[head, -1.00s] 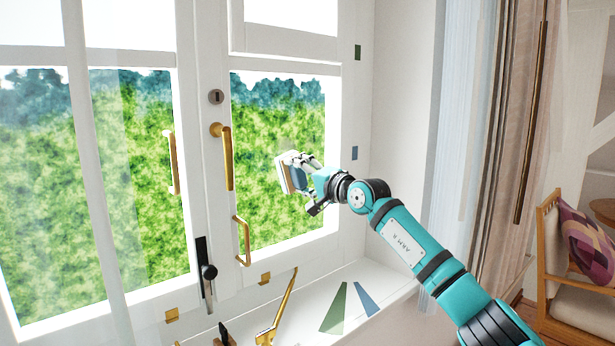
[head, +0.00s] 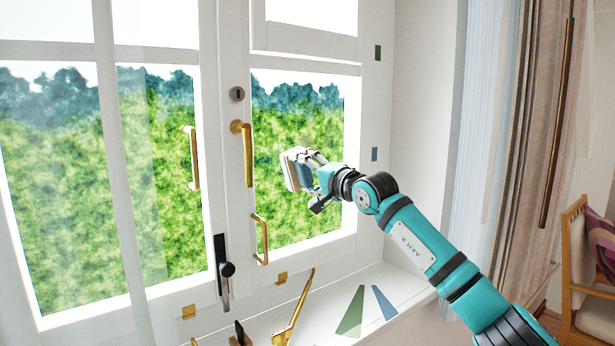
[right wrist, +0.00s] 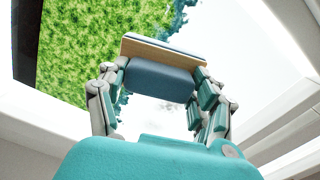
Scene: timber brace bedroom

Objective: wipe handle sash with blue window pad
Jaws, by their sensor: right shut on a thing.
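My right gripper (head: 310,170) is shut on the blue window pad (head: 305,176), which has a wood-coloured layer and a pale face turned toward the window. The pad also shows in the right wrist view (right wrist: 160,78), gripped between the fingers. It is in front of the right-hand pane; I cannot tell whether it touches the glass. The right-hand sash (head: 243,205) carries a tall brass handle (head: 247,158) at its left edge and a smaller brass handle (head: 264,240) lower down. My left gripper is not in view.
Another sash with a brass handle (head: 194,160) stands to the left, and a black lever lock (head: 226,270) lies between. A brass stay (head: 297,312) rises from the sill (head: 400,285). Green (head: 352,312) and blue (head: 383,303) strips mark the sill. A curtain (head: 525,120) and chair (head: 580,260) are right.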

